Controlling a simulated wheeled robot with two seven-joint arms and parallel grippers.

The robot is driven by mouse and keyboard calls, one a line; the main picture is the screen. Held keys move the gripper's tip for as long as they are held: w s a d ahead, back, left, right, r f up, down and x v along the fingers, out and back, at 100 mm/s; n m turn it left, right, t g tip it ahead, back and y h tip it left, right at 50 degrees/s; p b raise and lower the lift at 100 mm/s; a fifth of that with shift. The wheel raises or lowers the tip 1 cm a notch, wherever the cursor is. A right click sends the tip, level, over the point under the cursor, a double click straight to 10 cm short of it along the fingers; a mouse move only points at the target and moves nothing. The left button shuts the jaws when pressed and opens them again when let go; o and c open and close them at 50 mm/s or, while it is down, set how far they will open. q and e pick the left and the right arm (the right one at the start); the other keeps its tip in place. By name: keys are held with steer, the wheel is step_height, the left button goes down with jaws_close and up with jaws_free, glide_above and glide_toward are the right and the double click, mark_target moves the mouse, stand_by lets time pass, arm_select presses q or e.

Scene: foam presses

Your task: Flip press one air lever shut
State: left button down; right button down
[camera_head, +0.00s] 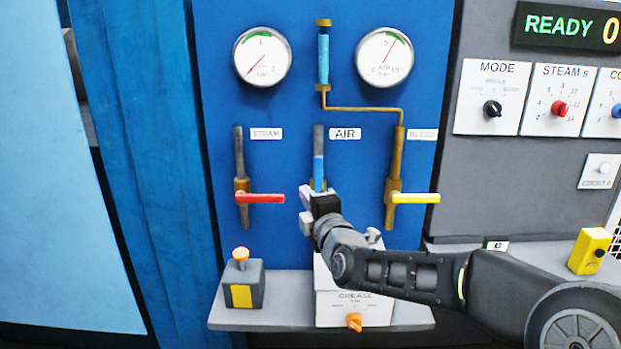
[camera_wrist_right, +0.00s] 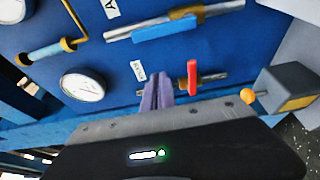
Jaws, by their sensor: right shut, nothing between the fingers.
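The blue air lever (camera_head: 318,172) is on the middle pipe under the AIR label (camera_head: 345,134). In the wrist view the blue lever (camera_wrist_right: 166,27) lies along its pipe, parallel to it. My right gripper (camera_head: 306,196) is in front of the lower part of this valve and hides it in the head view. In the wrist view its purple fingers (camera_wrist_right: 156,92) are together, with nothing between them, and appear apart from the blue lever. My left gripper is not in view.
The red steam lever (camera_head: 260,198) and yellow bleed lever (camera_head: 416,198) stand crosswise to their pipes on either side. Two gauges (camera_head: 262,56) (camera_head: 384,57) are above. A grey shelf (camera_head: 270,318) below carries a grey box with an orange knob (camera_head: 241,253).

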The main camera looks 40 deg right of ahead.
mark_target(318, 180)
steer(key=w+d+p, duration=0.3)
steer(key=w+d, duration=0.3)
steer(key=w, duration=0.1)
stand_by(0.4)
steer(key=shift+d, duration=0.1)
steer(key=shift+s+d+m+b, duration=0.15)
steer(key=shift+m+b, duration=0.15)
steer(key=shift+b, duration=0.4)
